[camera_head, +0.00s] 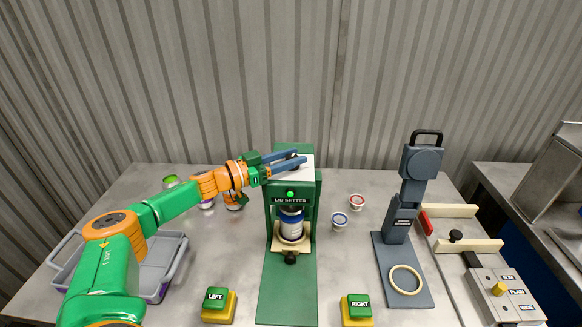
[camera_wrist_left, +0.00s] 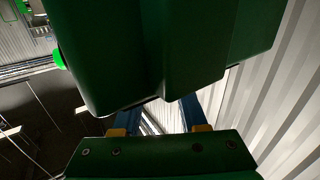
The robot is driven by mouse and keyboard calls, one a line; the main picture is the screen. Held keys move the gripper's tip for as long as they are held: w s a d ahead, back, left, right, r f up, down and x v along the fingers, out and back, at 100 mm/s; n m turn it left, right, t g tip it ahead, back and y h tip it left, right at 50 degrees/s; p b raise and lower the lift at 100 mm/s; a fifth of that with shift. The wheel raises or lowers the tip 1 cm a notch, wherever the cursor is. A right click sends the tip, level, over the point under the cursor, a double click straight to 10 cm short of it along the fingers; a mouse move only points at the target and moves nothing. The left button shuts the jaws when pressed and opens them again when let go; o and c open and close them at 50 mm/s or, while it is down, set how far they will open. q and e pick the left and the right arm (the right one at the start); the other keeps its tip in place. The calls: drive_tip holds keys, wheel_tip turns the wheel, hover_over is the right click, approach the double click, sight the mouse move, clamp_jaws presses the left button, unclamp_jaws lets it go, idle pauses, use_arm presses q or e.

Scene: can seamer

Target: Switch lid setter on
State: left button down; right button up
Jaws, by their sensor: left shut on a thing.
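The green lid setter (camera_head: 311,225) stands mid-table. A green light (camera_head: 290,194) glows above its label. A white and blue can (camera_head: 291,226) stands upright inside it, under the dark head. My left gripper (camera_head: 299,160) is at the white top of the lid setter, its blue fingers shut on a small dark part there. The fingers hide most of that part. In the left wrist view the blue fingers (camera_wrist_left: 160,116) show only in part, behind large green shapes, and what they hold is hidden. My right gripper is not in view.
A grey bin (camera_head: 176,268) stands at the left. Green LEFT (camera_head: 216,297) and RIGHT (camera_head: 358,305) buttons sit at the front. A grey lever press (camera_head: 400,225) and a switch box (camera_head: 505,302) are at the right.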

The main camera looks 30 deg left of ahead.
use_arm(q)
drive_tip(key=shift+f+m+g+h+b, duration=0.1)
drive_tip(key=shift+m+g+h+b, duration=0.7)
drive_tip(key=shift+h+b, duration=0.45)
drive_tip(key=shift+m+h, duration=0.3)
drive_tip(key=shift+h, duration=0.05)
drive_tip(key=shift+r, duration=0.2)
drive_tip(key=c, duration=0.8)
unclamp_jaws()
drive_tip(key=shift+c, duration=0.2)
drive_tip(key=o, duration=0.3)
drive_tip(key=shift+o, duration=0.5)
drive_tip(key=shift+w+d, duration=0.1)
drive_tip(key=shift+w, duration=0.05)
drive_tip(key=shift+f, duration=0.1)
